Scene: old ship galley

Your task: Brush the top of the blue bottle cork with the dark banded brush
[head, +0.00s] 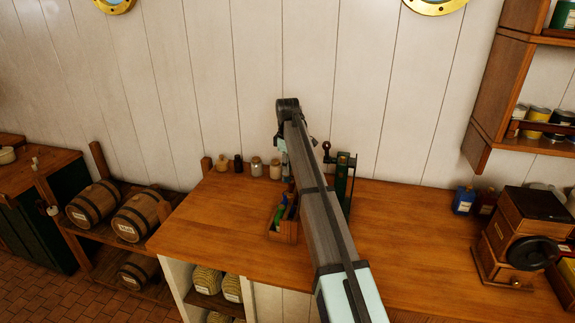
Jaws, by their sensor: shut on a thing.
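The blue bottle (463,200) stands on the right part of the wooden counter, well to the right of my gripper. Its cork top is small and hard to make out. My gripper (285,168) points down over a small wooden box (286,232) near the middle of the counter, and my arm hides much of it. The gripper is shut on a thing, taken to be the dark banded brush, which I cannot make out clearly. Coloured handles show in the box, just below the gripper.
A dark red bottle (487,202) stands right beside the blue one. A wooden coffee grinder (520,225) is at the right. Several small jars (256,167) and a dark green stand (343,180) are at the back. The counter (410,222) between box and bottles is clear.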

